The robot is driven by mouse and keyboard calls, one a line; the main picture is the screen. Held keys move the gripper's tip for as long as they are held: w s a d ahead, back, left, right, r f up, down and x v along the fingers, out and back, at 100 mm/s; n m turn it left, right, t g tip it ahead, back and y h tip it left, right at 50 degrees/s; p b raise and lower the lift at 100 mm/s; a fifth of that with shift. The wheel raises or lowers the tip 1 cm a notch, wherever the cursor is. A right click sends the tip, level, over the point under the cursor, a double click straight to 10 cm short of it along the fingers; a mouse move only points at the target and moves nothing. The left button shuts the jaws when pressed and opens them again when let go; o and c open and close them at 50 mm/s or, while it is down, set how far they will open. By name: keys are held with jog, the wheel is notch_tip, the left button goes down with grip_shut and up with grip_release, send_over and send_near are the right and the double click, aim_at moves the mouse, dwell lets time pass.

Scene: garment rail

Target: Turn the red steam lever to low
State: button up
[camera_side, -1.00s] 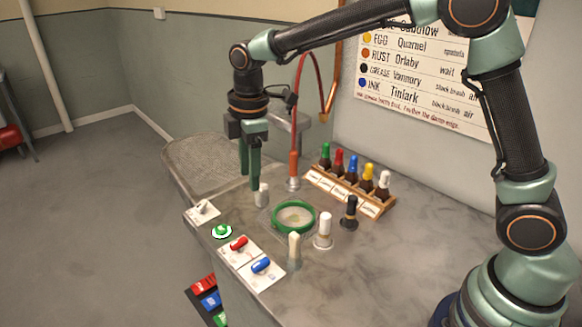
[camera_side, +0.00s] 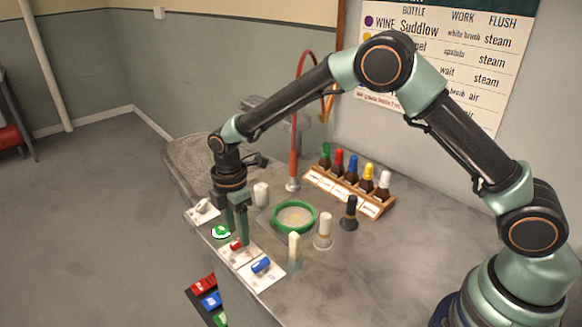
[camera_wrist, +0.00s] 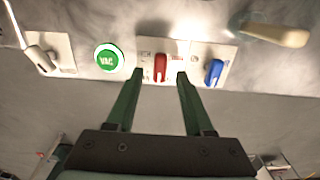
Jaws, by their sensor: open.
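The red steam lever (camera_wrist: 160,66) sits on a white labelled plate (camera_wrist: 188,49) at the counter's edge. In the wrist view it stands straight up and down in the picture. In the side view the red lever (camera_side: 236,245) is partly hidden by a finger. My gripper (camera_wrist: 160,75) is open, with one green finger on each side of the lever and gaps showing on both sides. In the side view my gripper (camera_side: 237,234) points down, low over the plate. I cannot tell whether it touches the lever. The plate's small lettering is unreadable.
A blue lever (camera_wrist: 214,72) is close to the right finger. A green VAC button (camera_wrist: 109,58) and a white switch (camera_wrist: 40,58) lie left. A green-rimmed dish (camera_side: 294,217), a white-topped bottle (camera_side: 323,230) and a rack of bottles (camera_side: 350,185) stand farther back.

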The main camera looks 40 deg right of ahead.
jog(key=shift+f, duration=1.15)
grip_shut()
jog(key=m, duration=0.4)
jog(key=shift+m, duration=0.3)
jog(key=shift+r+m, duration=0.1)
jog(key=shift+m, duration=1.9)
